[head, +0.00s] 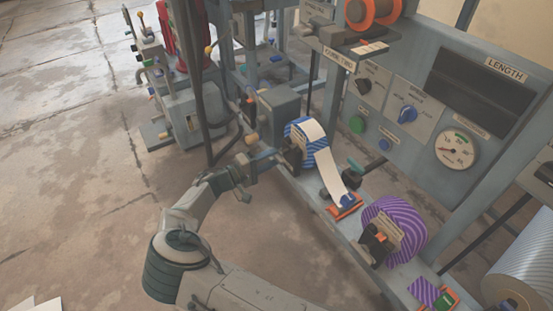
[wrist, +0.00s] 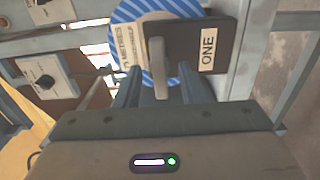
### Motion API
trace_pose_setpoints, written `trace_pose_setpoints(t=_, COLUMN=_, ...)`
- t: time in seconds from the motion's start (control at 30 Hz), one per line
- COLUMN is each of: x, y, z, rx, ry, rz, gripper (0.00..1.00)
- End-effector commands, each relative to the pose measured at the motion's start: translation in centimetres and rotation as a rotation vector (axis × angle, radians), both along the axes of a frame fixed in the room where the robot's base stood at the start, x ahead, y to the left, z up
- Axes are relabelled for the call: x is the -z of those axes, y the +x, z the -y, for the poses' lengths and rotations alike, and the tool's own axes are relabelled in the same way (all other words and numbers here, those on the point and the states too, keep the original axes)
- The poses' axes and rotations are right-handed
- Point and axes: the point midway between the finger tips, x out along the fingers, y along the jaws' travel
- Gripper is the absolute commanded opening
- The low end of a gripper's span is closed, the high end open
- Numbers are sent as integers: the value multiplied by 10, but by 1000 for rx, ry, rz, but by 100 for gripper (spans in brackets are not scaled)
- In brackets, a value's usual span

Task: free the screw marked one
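The screw marked one shows in the wrist view as a pale upright bar (wrist: 158,62) in front of a dark block (wrist: 190,45) with a white label reading "ONE" (wrist: 208,50). A blue-and-white striped roll (wrist: 128,38) is behind the block, and the roll also shows in the head view (head: 294,129). My gripper (wrist: 161,80) is open. Its two fingers stand left and right of the bar's lower part, with a gap visible on each side. I cannot tell how deep the bar sits between them. In the head view my gripper (head: 274,156) is just left of the roll.
A purple striped roll (head: 405,225) on a similar dark holder (head: 374,244) stands to the right along the bench rail. A green-topped valve (head: 355,165) and an orange clip (head: 345,207) sit between the rolls. A panel with knobs and a gauge (head: 457,149) rises behind. Floor at left is open.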

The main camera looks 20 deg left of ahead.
Motion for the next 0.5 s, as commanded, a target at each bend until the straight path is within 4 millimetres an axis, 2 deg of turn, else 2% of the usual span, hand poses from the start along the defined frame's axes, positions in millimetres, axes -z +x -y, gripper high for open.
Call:
trace_pose_setpoints(t=0.2, x=1, y=17, z=15, rx=2, ry=1, rz=1, gripper=36)
trace_pose_setpoints(t=0.5, x=0, y=20, z=17, rx=2, ry=0, rz=0, gripper=36)
